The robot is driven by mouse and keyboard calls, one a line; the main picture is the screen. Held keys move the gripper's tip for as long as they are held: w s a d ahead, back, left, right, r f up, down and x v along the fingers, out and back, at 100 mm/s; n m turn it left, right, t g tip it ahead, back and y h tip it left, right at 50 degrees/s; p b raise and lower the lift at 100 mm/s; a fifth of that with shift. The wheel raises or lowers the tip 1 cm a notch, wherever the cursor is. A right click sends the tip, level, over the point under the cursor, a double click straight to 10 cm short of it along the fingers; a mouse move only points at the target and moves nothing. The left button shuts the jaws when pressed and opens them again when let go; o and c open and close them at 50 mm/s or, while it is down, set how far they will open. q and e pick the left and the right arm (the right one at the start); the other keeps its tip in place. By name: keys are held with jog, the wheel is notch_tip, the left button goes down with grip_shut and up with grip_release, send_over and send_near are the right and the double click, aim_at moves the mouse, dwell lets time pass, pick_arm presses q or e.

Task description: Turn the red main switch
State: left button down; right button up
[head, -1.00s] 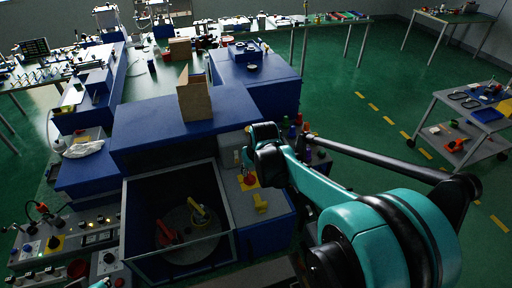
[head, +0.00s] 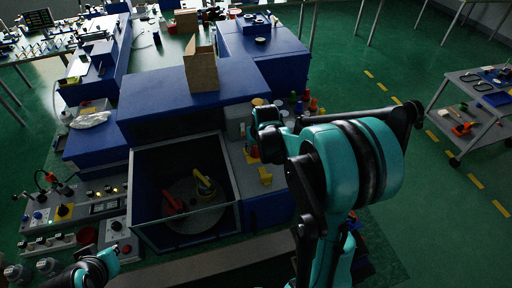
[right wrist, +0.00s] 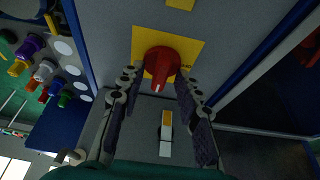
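The red main switch (right wrist: 162,65) is a red knob with a white mark, on a yellow plate (right wrist: 194,50) on a grey panel. In the right wrist view it sits between the tips of my right gripper (right wrist: 160,80), whose two dark fingers are spread with a gap on both sides. In the head view the switch (head: 253,153) is partly covered by my right gripper (head: 264,135), which is over the panel beside the press. My left arm shows at the bottom left of the head view; its gripper (head: 98,268) is too unclear to judge.
A press bay (head: 187,222) with a turntable lies left of the switch panel. A cardboard box (head: 201,72) sits on the blue housing.

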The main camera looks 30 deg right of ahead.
grip_shut()
jog(key=shift+n, duration=0.3)
jog(key=n+y+b, duration=0.1)
jog(key=n, duration=0.1)
jog(key=shift+d+n, duration=0.1)
jog(key=shift+n, duration=0.3)
jog(key=n+y+b, duration=0.1)
jog(key=n+y, duration=0.1)
jog(key=n, duration=0.2)
jog(key=shift+d+n, duration=0.1)
jog(key=shift+n, duration=0.2)
jog(key=n, duration=0.2)
jog(key=n+g+y+b, duration=0.1)
jog(key=n, duration=0.2)
jog(key=shift+w+d+y, duration=0.1)
jog(key=shift+w+y, duration=0.05)
jog(key=shift+y, duration=0.15)
jog(key=shift+w+n+g+y, duration=0.15)
jog(key=shift+n+g, duration=0.4)
jog(key=shift+n, duration=0.7)
jog(key=shift+s+n+g+y, duration=0.15)
jog(key=shift+n+g, duration=0.4)
jog(key=shift+n, duration=0.7)
jog(key=shift+w, duration=0.1)
